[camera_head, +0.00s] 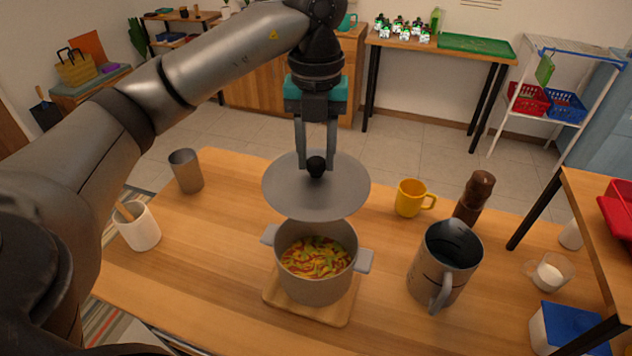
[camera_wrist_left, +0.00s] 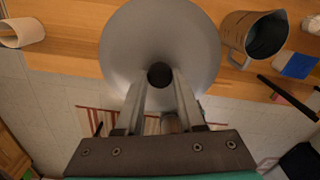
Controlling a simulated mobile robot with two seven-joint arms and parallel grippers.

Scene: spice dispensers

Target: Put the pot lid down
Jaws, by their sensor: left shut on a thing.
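The grey pot lid (camera_head: 290,192) is held level above and slightly behind the pot, apart from its rim. My left gripper (camera_head: 316,165) is shut on the lid's black knob. In the left wrist view the lid (camera_wrist_left: 160,35) fills the top middle, with my left gripper (camera_wrist_left: 160,80) on the knob. The grey pot (camera_head: 317,284) stands open on a wooden board (camera_head: 340,314) and holds colourful food. The lid hides part of the pot's far rim. My right gripper does not show.
A metal cup (camera_head: 187,172) and a white utensil crock (camera_head: 138,228) stand to the left. A yellow mug (camera_head: 410,197), a pepper mill (camera_head: 474,196) and a metal pitcher (camera_head: 440,270) stand to the right. The table is bare between the metal cup and the pot.

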